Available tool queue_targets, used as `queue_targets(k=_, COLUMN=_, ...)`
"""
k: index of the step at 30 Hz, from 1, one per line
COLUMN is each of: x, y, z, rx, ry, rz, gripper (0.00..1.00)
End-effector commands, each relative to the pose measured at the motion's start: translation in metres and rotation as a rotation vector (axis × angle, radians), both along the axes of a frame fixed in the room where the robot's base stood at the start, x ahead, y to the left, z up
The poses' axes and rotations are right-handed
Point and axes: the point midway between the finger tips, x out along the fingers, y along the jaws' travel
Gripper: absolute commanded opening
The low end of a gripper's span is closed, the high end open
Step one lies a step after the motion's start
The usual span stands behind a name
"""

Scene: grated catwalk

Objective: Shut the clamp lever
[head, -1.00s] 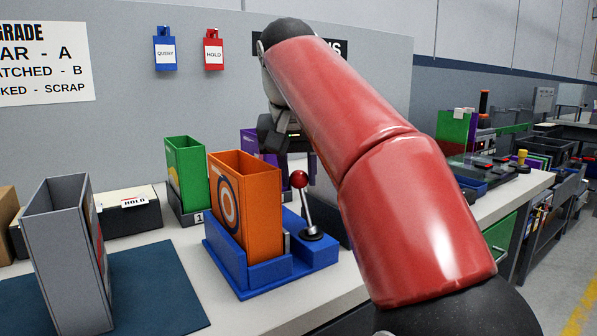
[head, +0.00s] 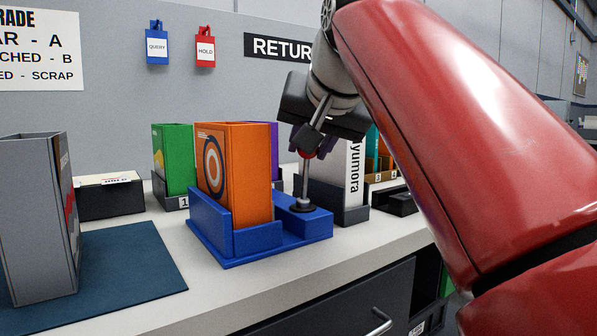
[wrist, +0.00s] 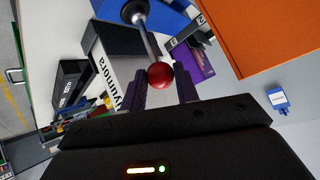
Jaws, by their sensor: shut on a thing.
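The clamp lever (head: 305,180) is a metal rod with a red ball knob, standing nearly upright on a blue fixture (head: 243,239). An orange box file (head: 247,177) stands in this fixture, left of the lever. My gripper (head: 309,150) reaches down over the top of the lever and is shut on its knob; the fingers partly hide the knob. In the wrist view, the red knob (wrist: 160,75) sits between the two dark purple fingertips, with the rod running up to its base.
A white box file (head: 350,178) in a dark holder stands close behind and right of the lever. A green box file (head: 174,158) stands behind the orange one. A grey box file (head: 32,215) is on a dark blue mat (head: 135,265) at left.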

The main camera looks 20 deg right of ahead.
Motion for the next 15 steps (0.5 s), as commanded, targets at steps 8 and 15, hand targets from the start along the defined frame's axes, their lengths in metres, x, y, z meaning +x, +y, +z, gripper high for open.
queue_targets(k=8, x=-0.019, y=-0.006, z=-0.01, rx=0.057, ry=-0.176, rz=0.0, gripper=0.08)
queue_targets(k=15, x=-0.025, y=-0.008, z=-0.012, rx=0.055, ry=-0.167, rz=0.0, gripper=0.08)
